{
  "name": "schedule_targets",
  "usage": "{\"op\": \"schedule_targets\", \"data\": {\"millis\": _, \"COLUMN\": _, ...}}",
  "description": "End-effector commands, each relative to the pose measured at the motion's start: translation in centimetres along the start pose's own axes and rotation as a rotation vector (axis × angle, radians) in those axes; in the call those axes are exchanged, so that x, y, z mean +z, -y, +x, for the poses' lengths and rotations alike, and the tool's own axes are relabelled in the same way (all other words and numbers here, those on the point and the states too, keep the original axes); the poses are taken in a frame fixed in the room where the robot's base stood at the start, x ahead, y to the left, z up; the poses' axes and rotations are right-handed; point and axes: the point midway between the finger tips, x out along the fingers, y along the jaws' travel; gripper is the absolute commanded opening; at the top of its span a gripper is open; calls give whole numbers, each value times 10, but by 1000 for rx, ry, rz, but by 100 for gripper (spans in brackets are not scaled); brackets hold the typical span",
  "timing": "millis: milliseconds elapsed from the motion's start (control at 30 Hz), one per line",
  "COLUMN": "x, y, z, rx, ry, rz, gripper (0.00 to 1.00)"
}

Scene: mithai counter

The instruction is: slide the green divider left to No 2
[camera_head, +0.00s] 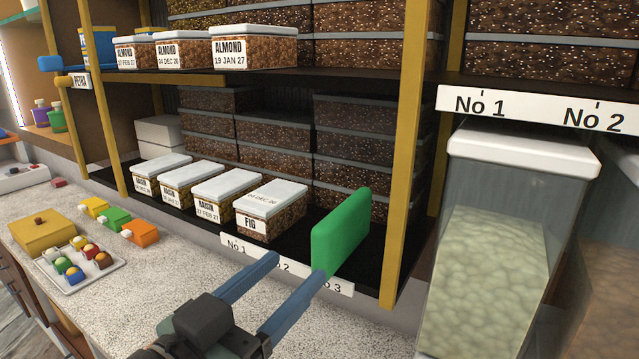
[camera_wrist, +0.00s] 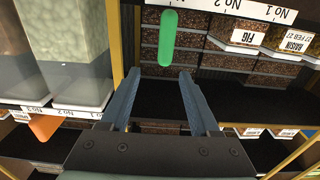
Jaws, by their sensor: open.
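The green divider (camera_head: 340,233) is an upright plate on the lower shelf, standing by the No 3 mark of the shelf-edge label strip (camera_head: 258,258). The No 2 mark is to its left, partly hidden behind my fingers. My gripper (camera_head: 298,266) is open and empty in front of the strip. In the head view its right fingertip overlaps the divider's lower front edge; I cannot tell if they touch. In the wrist view the divider (camera_wrist: 168,38) appears end-on, just beyond and between the open fingertips (camera_wrist: 159,74), with a gap visible.
A FIG box (camera_head: 272,210) stands left of the divider, with several RAISIN boxes further left. A yellow post (camera_head: 403,160) rises to the right, then a clear bin (camera_head: 500,250). The counter holds a sweets tray (camera_head: 85,268) and a yellow box (camera_head: 45,232).

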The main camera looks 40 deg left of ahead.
Motion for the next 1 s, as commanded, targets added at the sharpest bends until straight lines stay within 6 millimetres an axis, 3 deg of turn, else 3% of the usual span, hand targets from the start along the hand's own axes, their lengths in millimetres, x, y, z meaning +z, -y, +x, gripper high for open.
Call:
{"op": "schedule_targets", "data": {"millis": 100, "x": 4, "y": 7, "z": -6, "rx": -2, "ry": 17, "rz": -6, "gripper": 62}}
{"op": "schedule_targets", "data": {"millis": 233, "x": 4, "y": 7, "z": 5, "rx": 4, "ry": 19, "rz": -8, "gripper": 62}}
{"op": "schedule_targets", "data": {"millis": 700, "x": 4, "y": 6, "z": 97, "rx": 1, "ry": 18, "rz": -6, "gripper": 62}}
{"op": "schedule_targets", "data": {"millis": 1000, "x": 7, "y": 7, "z": 121, "rx": -1, "ry": 17, "rz": -5, "gripper": 62}}
